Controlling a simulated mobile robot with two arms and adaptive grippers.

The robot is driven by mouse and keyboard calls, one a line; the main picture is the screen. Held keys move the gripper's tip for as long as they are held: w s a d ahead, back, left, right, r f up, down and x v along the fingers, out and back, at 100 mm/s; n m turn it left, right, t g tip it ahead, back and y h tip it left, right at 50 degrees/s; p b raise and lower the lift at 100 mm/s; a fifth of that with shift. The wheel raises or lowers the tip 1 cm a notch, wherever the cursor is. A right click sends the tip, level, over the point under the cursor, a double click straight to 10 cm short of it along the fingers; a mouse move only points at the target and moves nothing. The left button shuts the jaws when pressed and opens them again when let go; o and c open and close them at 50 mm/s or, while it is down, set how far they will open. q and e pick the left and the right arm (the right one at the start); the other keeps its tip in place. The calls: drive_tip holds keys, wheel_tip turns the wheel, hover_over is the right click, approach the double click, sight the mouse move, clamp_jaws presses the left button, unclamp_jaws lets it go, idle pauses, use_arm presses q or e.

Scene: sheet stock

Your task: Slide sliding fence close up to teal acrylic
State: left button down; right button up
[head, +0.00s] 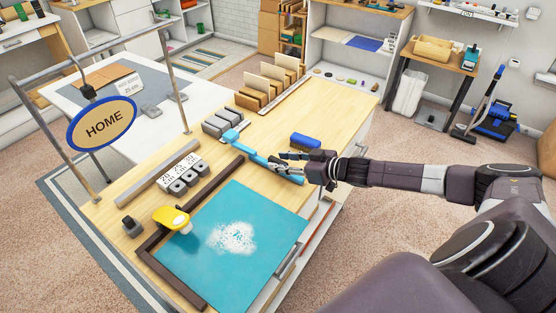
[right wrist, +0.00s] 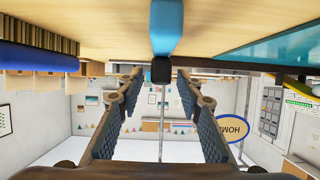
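The teal acrylic (head: 260,200) lies flat on the wooden bench, with white powder on its middle. Dark brown strips (head: 216,177) run along its upper-left and lower-left sides in an L; I cannot tell for certain which is the sliding fence. A narrow wood gap shows between the upper-left strip and the sheet. My right gripper (head: 277,164) is low over the bench beyond the sheet's far corner, by a light-blue bar (head: 254,149). In the right wrist view the fingers (right wrist: 160,82) are apart, with the bar's black end (right wrist: 160,70) between or just beyond their tips. My left gripper is out of view.
A yellow-topped tool (head: 171,217) stands at the sheet's left edge. Labelled grey blocks (head: 184,176), a grey bar (head: 157,173) and more grey blocks (head: 222,123) stand behind. A blue brush (head: 305,141) lies beyond my right gripper.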

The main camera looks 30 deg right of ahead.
drive_tip(key=shift+x, duration=0.8)
drive_tip(key=shift+a, duration=0.1)
drive_tip(key=shift+c, duration=0.6)
clamp_jaws()
